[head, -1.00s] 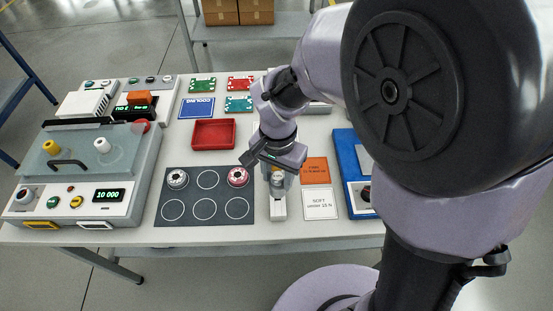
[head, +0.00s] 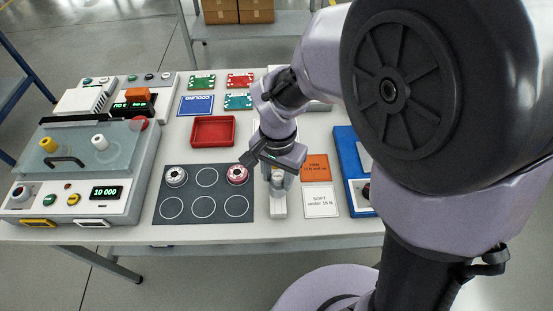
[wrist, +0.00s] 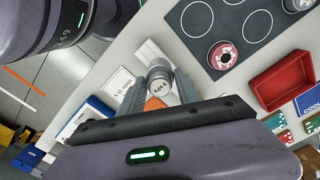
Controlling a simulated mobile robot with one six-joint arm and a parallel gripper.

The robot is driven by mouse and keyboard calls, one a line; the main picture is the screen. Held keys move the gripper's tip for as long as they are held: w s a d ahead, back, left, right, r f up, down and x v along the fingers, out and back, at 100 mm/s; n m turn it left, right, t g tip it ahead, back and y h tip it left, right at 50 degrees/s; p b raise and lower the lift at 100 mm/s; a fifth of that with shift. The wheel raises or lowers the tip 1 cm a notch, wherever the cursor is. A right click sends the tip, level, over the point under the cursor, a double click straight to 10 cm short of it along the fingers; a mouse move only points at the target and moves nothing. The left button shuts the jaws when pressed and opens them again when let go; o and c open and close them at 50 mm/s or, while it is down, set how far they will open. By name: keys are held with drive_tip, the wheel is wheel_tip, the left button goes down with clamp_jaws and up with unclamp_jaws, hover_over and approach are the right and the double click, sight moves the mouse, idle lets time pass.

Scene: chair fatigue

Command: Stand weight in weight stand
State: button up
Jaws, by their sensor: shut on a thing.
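My gripper (head: 277,184) is shut on a small silver cylindrical weight (wrist: 159,85). In the wrist view the weight's round, marked top faces the camera between the two grey fingers. A pale weight stand (head: 279,207) lies at the table's front, right of the dark mat. Its light end (wrist: 149,54) also shows just beyond the weight in the wrist view. The weight is over or at the stand; I cannot tell whether it touches or sits in it, as the fingers hide its base.
A dark mat (head: 205,209) with printed circles holds a grey-white ring part (head: 176,176) and a pink one (head: 237,174). A red tray (head: 213,145) is behind it. A test machine (head: 80,185) stands left.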

drive_tip(key=shift+f+b, duration=0.8)
drive_tip(key=shift+f, duration=0.25)
drive_tip(key=o, duration=1.4)
drive_tip(key=shift+c, duration=0.2)
drive_tip(key=shift+r, duration=0.1)
wheel_tip(320, 180, up, 17)
drive_tip(key=p, duration=0.7)
drive_tip(key=shift+r, duration=0.15)
drive_tip(key=s+d+r+n+t+y+b, duration=0.2)
drive_tip(key=s+d+t+b, duration=0.2)
drive_tip(key=s, duration=0.7)
drive_tip(key=d+t, duration=0.1)
drive_tip(key=d, duration=0.1)
drive_tip(key=shift+s+d+t, duration=0.2)
drive_tip(key=shift+d+t, duration=0.2)
